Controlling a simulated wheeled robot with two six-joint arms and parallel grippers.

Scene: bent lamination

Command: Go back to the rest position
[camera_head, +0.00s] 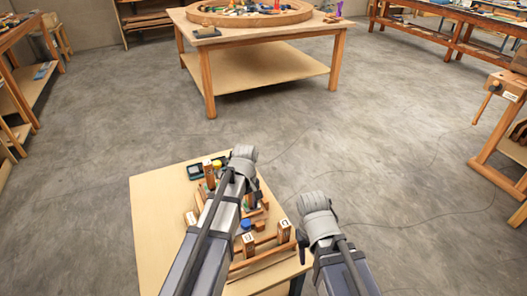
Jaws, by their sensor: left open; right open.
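My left arm reaches over a small wooden table (155,225) from the bottom of the head view. My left gripper (252,197) is mostly hidden by its own arm, above the wooden parts on this table; its jaws are hard to make out. My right arm stands just past the table's right edge. My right gripper (303,240) shows only as a small dark part beside its arm, near that edge. I see nothing held in either gripper.
Wooden clamp parts (262,247) with labelled blocks (284,227), a blue item (246,225) and a dark device (194,172) crowd the small table. Its left side is bare. A larger workbench (265,72) stands behind; benches line both sides.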

